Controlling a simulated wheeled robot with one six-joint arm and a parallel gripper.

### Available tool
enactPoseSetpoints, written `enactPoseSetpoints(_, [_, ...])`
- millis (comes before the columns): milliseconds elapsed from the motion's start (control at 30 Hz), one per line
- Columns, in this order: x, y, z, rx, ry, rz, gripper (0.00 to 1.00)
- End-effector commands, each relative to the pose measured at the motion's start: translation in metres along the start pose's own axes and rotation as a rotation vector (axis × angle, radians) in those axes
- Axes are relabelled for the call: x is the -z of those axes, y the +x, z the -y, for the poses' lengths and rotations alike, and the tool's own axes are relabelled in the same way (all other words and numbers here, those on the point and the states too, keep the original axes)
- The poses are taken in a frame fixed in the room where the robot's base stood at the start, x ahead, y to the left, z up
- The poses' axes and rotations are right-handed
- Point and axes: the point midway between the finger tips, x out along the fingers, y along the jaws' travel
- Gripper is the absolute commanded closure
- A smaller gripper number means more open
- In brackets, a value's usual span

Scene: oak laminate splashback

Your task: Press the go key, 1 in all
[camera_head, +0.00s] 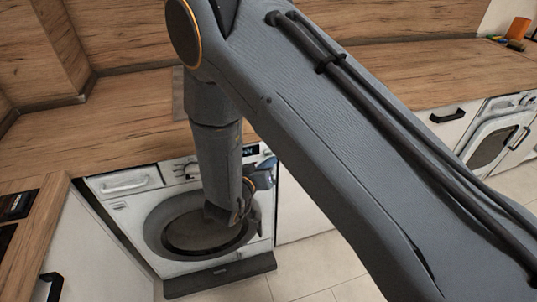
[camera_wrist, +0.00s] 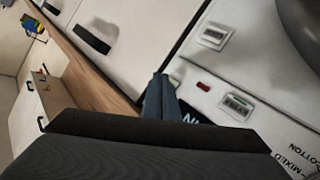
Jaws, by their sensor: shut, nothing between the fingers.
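The white washing machine (camera_head: 262,222) stands under the wooden counter in the head view, its round door partly hidden by my arm. In the wrist view its panel shows two square keys, one farther up (camera_wrist: 215,36) and one lower (camera_wrist: 237,104). Their small labels are too blurred to tell which is the go key. My gripper (camera_wrist: 163,90) is shut and empty, in front of the panel, left of both keys. I cannot tell that it touches anything. In the head view my gripper (camera_head: 263,179) shows partly beside the arm, below the panel's dark display (camera_head: 251,150).
A small red light (camera_wrist: 203,86) sits between the keys. The detergent drawer (camera_head: 124,184) is at the machine's left. The counter (camera_head: 90,135) runs above. A second front-loading machine (camera_head: 490,135) stands right.

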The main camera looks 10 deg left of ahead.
Motion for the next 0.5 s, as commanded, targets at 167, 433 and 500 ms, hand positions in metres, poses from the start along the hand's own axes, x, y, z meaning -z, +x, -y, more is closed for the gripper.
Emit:
enactPoseSetpoints(167, [0.0,0.0,0.0,0.0,0.0,0.0,1.0])
enactPoseSetpoints(433, [0.0013,0.0017,0.0011,0.0,0.001,0.0,1.0])
enactPoseSetpoints(500, [0.0025,0.0034,0.0021,0.0,0.001,0.0,1.0])
